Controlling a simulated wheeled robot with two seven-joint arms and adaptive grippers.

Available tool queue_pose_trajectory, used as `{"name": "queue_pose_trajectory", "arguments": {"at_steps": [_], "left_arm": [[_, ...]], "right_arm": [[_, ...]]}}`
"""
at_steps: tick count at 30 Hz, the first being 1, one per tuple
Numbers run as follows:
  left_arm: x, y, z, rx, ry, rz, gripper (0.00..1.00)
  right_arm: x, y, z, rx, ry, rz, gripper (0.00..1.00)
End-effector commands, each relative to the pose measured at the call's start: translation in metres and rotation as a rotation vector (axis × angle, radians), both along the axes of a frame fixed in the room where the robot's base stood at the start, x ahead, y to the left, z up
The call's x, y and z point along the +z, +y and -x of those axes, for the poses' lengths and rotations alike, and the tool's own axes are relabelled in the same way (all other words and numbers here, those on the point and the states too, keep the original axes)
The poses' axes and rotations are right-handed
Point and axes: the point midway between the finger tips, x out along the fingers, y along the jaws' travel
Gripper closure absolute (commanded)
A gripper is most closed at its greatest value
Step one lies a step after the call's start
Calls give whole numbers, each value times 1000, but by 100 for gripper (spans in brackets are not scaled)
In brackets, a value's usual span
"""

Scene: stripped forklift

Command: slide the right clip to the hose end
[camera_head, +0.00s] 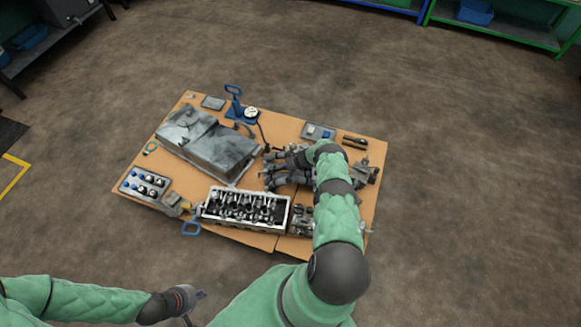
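My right arm reaches over the workbench from the bottom. Its dark gripper (272,168) is low over the board, just right of the large grey metal cover. Its fingers blend with dark parts around them, so I cannot tell whether it is open or holds anything. The hose end and the right clip cannot be made out; my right gripper and arm cover that area. A thin dark hose (264,134) runs from the blue hand pump towards the gripper. My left gripper (195,296) is at the bottom, off the board, apart from everything; its opening is unclear.
The tan board (290,128) carries the grey cover (208,142), a cylinder head (245,209), a blue pump (236,105) with a gauge, a tray of small parts (145,184) and pliers (355,142). Shelves (500,28) stand far back. The surrounding floor is clear.

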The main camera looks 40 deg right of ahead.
Motion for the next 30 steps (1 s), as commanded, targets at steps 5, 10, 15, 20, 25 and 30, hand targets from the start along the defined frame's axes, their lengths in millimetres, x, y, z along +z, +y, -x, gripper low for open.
{"name": "queue_pose_trajectory", "arguments": {"at_steps": [5, 10, 15, 20, 25, 30], "left_arm": [[2, 0, -1, 0, -1, 0, 100], [2, 0, 0, 0, -1, 0, 100], [2, 0, 0, 0, -1, 0, 100], [2, 0, 0, 0, -1, 0, 100], [2, 0, 0, 0, -1, 0, 100], [2, 0, 0, 0, -1, 0, 100]], "right_arm": [[2, 15, -9, 0, 0, -1, 100], [2, 19, -11, 0, 0, 0, 100], [2, 20, -11, 0, 0, 0, 100], [2, 23, -13, 1, 0, -1, 100], [1, 32, -18, 0, 1, -1, 100], [1, 32, -18, 0, 1, -2, 100]]}}
